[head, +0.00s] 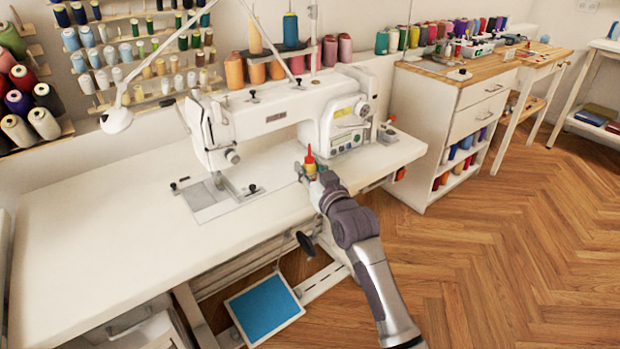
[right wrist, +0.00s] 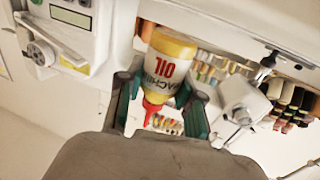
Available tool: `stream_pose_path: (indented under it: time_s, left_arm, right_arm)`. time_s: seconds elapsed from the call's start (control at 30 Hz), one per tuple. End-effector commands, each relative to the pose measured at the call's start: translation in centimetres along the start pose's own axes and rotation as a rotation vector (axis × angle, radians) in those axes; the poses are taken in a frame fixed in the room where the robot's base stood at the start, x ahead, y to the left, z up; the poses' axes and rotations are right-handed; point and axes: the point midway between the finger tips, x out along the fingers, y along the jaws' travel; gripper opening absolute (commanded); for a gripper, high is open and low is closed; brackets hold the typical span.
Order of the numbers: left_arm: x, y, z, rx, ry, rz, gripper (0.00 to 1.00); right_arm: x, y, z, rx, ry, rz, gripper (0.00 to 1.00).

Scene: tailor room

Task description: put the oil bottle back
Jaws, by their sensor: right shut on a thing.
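The oil bottle (head: 310,167) is small and yellow with a red pointed cap and stands upright over the front part of the white sewing table (head: 110,245). My right gripper (head: 314,177) is shut on it, in front of the sewing machine (head: 265,118). In the right wrist view, the bottle (right wrist: 168,72) sits between the fingers of the gripper (right wrist: 165,105), its label reading "OIL". Whether its base touches the table cannot be told. My left gripper is not in view.
Thread racks (head: 135,55) hang behind the table, and a lamp (head: 117,118) reaches over its left side. A wooden-topped cabinet (head: 450,105) stands at the right. The table's left part is clear. A blue pedal (head: 264,308) lies below.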

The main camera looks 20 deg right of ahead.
Motion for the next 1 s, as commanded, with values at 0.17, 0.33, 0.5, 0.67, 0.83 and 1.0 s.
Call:
stream_pose_path:
  time_s: [0.17,0.33,0.5,0.67,0.83,1.0]
  left_arm:
    - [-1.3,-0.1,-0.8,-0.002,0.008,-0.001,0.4]
    - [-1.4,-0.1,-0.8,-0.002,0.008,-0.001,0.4]
    - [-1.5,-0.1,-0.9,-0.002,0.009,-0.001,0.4]
    - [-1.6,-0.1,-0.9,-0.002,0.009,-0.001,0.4]
    - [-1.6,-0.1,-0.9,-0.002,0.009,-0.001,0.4]
    - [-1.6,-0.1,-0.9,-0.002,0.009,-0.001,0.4]
  right_arm:
    - [0.0,0.0,2.1,0.001,-0.001,0.0,0.04]
    - [0.0,0.1,2.1,0.001,0.0,0.0,0.04]
    - [0.0,0.1,2.3,0.0,-0.001,0.0,0.04]
    - [0.0,0.1,2.3,0.0,0.0,0.0,0.57]
    - [0.0,0.1,2.3,0.001,-0.001,0.0,0.61]
    - [0.0,0.1,2.1,0.001,0.0,0.0,0.61]
